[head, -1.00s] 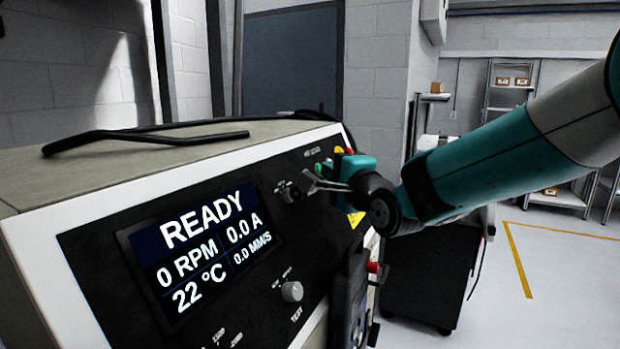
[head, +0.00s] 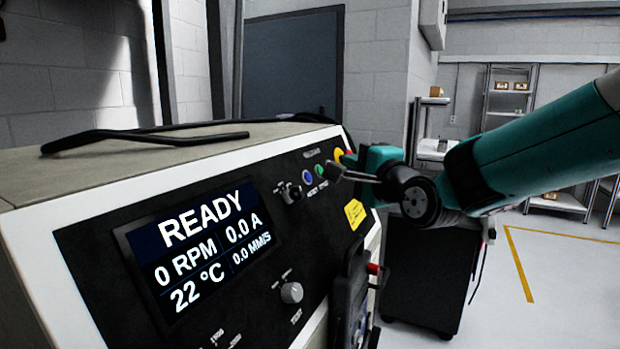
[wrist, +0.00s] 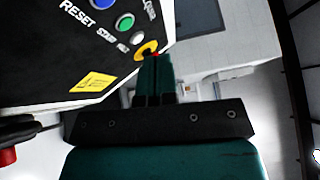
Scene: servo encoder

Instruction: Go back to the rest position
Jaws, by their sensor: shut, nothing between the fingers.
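My gripper (head: 352,174) is shut and empty. In the head view its thin fingers point left, in front of the upper right part of the machine's black control panel (head: 110,236). My teal arm reaches in from the right edge. In the wrist view my gripper (wrist: 155,62) points up the picture, and its tip overlaps the yellow ring of a button (wrist: 145,50); I cannot tell whether they touch. The panel's screen (head: 195,250) reads READY, 0 RPM, 0.0 A, 22 °C and 0.0 MM/S.
A blue button (head: 307,176) and a green button (head: 320,170) sit left of my gripper. A selector knob (head: 290,193) is farther left, and a TEST knob (head: 291,292) is lower. A yellow warning label (head: 354,214) is below. Open floor (head: 545,290) lies at right.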

